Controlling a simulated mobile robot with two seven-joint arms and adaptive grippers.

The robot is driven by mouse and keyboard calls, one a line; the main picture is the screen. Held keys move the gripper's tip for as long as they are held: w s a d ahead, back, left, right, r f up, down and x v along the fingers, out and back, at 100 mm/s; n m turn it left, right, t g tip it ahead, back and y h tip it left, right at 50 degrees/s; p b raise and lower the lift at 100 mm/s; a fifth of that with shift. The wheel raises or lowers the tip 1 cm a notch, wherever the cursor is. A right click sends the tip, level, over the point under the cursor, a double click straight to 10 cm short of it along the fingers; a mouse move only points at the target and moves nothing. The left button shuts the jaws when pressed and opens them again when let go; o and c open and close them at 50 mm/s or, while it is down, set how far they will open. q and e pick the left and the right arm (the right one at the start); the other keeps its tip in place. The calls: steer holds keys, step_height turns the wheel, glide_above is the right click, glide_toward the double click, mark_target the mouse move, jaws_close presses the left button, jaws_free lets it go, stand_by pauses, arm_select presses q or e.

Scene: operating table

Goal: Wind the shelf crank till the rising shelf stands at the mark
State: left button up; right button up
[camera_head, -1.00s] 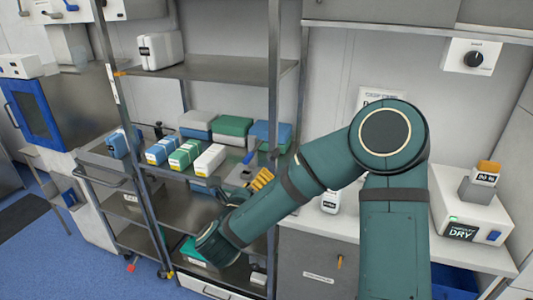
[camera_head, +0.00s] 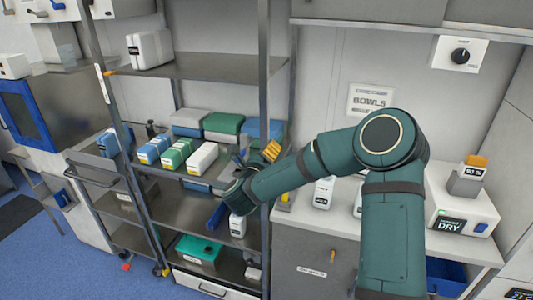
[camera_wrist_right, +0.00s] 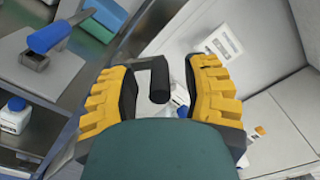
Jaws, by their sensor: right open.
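My right gripper (camera_head: 271,151) reaches the shelf rack's front right post, its yellow fingers pointing up. In the right wrist view the gripper (camera_wrist_right: 160,95) is open. A dark, bent handle, seemingly the crank (camera_wrist_right: 158,90), stands between its fingers, with visible gaps on both sides. In the head view I cannot make out the crank behind the arm. An upper shelf (camera_head: 220,68) carries a white container (camera_head: 150,49) at its left. An orange tab (camera_head: 108,73) at its front left corner lies beside a pale strip (camera_head: 99,84) on the left post, perhaps the mark. My left gripper is out of view.
A lower shelf holds several blue, green and white boxes (camera_head: 201,158). White bottles (camera_head: 324,192) stand on the right counter, beside a "DRY" unit (camera_head: 460,215).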

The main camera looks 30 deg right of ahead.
jaws_close()
steer(key=shift+w+r+n+b, duration=0.1)
steer(key=shift+w+n+b, duration=0.05)
steer(key=shift+n+b, duration=0.3)
stand_by(0.4)
steer(key=shift+w+a+r+n+b, duration=0.2)
steer(key=shift+n+b, duration=0.2)
steer(key=shift+n, duration=0.25)
steer(key=shift+w+a+r+n+b, duration=0.1)
steer(key=shift+w+a+n+b, duration=0.1)
steer(key=shift+n+b, duration=0.3)
steer(key=n, duration=0.2)
steer(key=w+a+n+b, duration=0.1)
steer(key=n, duration=0.1)
steer(key=shift+r, duration=0.15)
steer(key=shift+w+a+n, duration=0.2)
steer(key=shift+w+n, duration=0.05)
steer(key=shift+n, duration=0.65)
steer(key=shift+w+a+f+n+p, duration=0.15)
steer(key=shift+w+a+n, duration=0.15)
steer(key=shift+n, duration=0.85)
steer(key=shift+w+a+f+n+p, duration=0.1)
steer(key=shift+w+a+f+n, duration=0.15)
steer(key=shift+n, duration=0.85)
steer(key=shift+w+a+f+n+p, duration=0.1)
steer(key=shift+w+a+n, duration=0.2)
steer(key=shift+n, duration=0.85)
